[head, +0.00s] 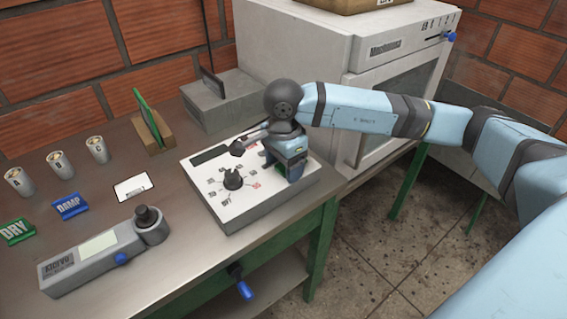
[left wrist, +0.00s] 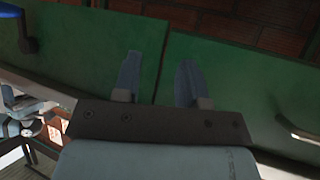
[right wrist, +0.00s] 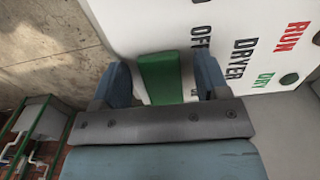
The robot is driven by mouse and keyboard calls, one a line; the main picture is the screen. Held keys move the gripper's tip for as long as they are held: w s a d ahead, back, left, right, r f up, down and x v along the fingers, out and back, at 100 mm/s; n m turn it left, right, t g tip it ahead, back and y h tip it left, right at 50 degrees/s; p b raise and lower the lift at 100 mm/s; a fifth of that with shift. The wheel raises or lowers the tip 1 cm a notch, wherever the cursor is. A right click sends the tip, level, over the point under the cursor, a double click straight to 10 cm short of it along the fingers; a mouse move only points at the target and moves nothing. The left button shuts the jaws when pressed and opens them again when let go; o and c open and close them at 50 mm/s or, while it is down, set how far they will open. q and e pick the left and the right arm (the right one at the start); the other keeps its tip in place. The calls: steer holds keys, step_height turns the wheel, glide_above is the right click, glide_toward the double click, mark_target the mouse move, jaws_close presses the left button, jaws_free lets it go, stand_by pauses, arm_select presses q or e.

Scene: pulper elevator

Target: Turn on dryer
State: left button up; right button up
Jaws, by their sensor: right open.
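A white control box (head: 235,215) with a black dial (head: 233,179) sits on the bench. My right gripper (head: 290,165) hangs over its right part, pointing down. In the right wrist view a white panel (right wrist: 140,15) carries the words OFF, DRYER, RUN and DRY. A green block-like handle (right wrist: 160,77) shows between the open fingers of my right gripper (right wrist: 163,80), one finger on each side. I cannot tell whether they touch it. My left gripper (left wrist: 158,80) is open and empty in front of green surfaces; it is not seen in the head view.
A big white machine (head: 300,45) with a blue-handled slider stands behind. A grey meter (head: 98,247), DRY (head: 17,231) and DAMP (head: 70,207) tags, and several cups (head: 58,162) lie left. A blue handle (head: 243,287) sticks out below the bench edge.

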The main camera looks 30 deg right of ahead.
arm_select(q)
steer(key=shift+f, duration=0.1)
arm_select(e)
steer(key=c, duration=0.9)
steer(key=shift+f+y+b, duration=0.15)
steer(key=shift+y+b, duration=0.15)
steer(key=shift+b, duration=0.15)
steer(key=shift+d+f+y+b, duration=0.1)
steer(key=shift+d+y+b, duration=0.1)
steer(key=shift+y+b, duration=0.3)
steer(key=shift+d+y+b, duration=0.1)
steer(key=shift+y+b, duration=0.4)
steer(key=shift+b, duration=0.05)
steer(key=shift+r+y+b, duration=0.5)
steer(key=shift+y, duration=0.3)
arm_select(q)
steer(key=shift+w+d+f+h, duration=0.15)
steer(key=shift+d+h, duration=0.15)
steer(key=shift+d, duration=0.15)
